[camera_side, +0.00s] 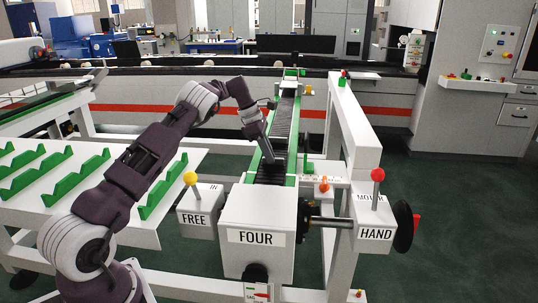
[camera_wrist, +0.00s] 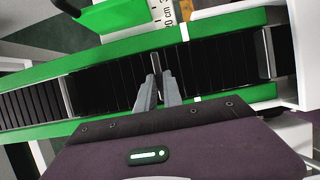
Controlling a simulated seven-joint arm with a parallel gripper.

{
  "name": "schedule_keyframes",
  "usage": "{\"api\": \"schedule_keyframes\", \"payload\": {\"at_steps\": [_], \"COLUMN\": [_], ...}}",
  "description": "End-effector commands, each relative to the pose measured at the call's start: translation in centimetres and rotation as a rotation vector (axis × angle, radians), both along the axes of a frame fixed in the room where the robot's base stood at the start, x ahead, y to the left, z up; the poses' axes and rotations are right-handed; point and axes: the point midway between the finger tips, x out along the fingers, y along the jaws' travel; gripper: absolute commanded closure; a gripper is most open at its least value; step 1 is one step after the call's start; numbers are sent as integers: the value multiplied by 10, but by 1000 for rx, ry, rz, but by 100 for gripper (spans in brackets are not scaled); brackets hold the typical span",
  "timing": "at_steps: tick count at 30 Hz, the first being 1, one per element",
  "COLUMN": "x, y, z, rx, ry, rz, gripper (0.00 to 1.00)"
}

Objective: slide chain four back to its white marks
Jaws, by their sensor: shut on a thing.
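Chain four (camera_side: 283,120) is a black slatted chain between green rails, running back from the white box marked FOUR (camera_side: 256,238). It also fills the wrist view (camera_wrist: 105,90). My gripper (camera_side: 270,158) reaches down onto it, and in the wrist view its fingers (camera_wrist: 158,83) are shut on a thin grey upright plate (camera_wrist: 156,62) on the chain. White marks show on the upper green rail (camera_wrist: 185,33) and the lower rail (camera_wrist: 169,99). The held plate stands a little left of the line between them. The fingers hide the plate's lower part.
A yellow-knobbed lever (camera_side: 190,178) stands on the FREE box, a red-knobbed one (camera_side: 378,175) on the HAND box. A dark handwheel (camera_side: 403,226) is at right. A centimetre scale (camera_wrist: 165,12) lies beside the upper rail. Another grey crossbar (camera_wrist: 265,52) crosses the chain at right.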

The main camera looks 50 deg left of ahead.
Motion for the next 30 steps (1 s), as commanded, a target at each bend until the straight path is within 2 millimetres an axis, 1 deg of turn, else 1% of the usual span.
{"api": "schedule_keyframes", "payload": {"at_steps": [9, 11, 18, 21, 30], "x": [-3, -6, -30, -36, -37], "y": [-2, -6, -29, -35, -36], "z": [2, 3, 3, 3, 2], "rx": [0, -1, 0, 0, 2], "ry": [-3, -6, -4, -5, -3], "rz": [4, 7, 4, 5, 2], "gripper": [100, 100, 100, 100, 100]}}
